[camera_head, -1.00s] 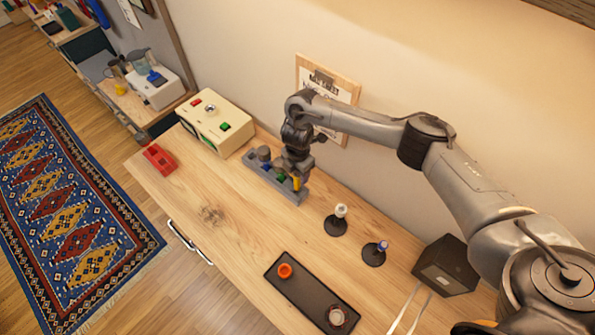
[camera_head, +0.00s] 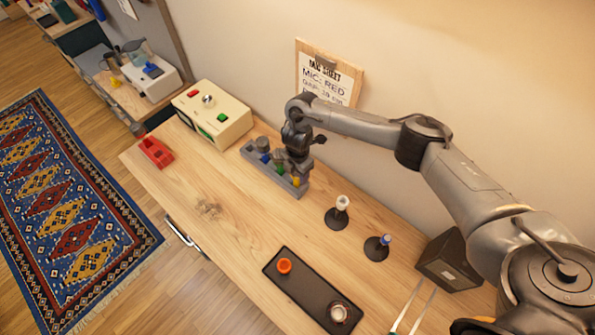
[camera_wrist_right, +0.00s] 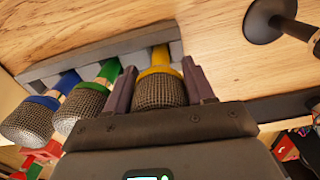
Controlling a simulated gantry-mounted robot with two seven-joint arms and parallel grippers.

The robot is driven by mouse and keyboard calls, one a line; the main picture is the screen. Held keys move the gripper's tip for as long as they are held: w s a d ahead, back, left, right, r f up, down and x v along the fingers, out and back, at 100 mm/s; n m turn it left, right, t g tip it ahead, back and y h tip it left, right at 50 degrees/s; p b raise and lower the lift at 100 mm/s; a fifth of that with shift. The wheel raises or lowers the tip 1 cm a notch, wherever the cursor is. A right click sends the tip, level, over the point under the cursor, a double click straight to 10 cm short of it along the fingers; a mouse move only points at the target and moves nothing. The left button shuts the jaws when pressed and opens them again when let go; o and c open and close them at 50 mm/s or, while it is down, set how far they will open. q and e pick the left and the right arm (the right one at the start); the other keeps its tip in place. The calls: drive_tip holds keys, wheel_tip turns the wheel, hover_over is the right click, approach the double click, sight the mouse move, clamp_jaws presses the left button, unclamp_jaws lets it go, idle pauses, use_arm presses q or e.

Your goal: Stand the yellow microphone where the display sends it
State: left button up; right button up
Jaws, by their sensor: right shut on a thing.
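The yellow microphone (camera_head: 297,181) is in the grey rack (camera_head: 300,192), at the rack's right end. My right gripper (camera_head: 299,164) reaches down over it. In the right wrist view my right gripper (camera_wrist_right: 158,78) is shut on the yellow microphone (camera_wrist_right: 160,88), with one finger on each side of its neck, below the mesh head. Its lower end is in or at the rack, partly hidden. Two black round-based stands are to the right of the rack, one with a white top (camera_head: 342,203) and one with a blue top (camera_head: 385,240). My left gripper is not in view.
Green (camera_wrist_right: 95,98) and blue (camera_wrist_right: 30,118) microphones sit close beside the yellow one. A wall sheet (camera_head: 325,80) reads "MIC: RED", with smaller text unclear. A beige box (camera_head: 225,115), a red object (camera_head: 156,152), a dark tray (camera_head: 308,291) and a black box (camera_head: 447,266) are around.

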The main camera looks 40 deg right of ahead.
drive_tip(key=o, duration=1.4)
drive_tip(key=shift+o, duration=0.2)
wheel_tip(320, 180, up, 10)
drive_tip(key=p, duration=0.3)
drive_tip(key=shift+r, duration=0.45)
drive_tip(key=shift+a, duration=0.1)
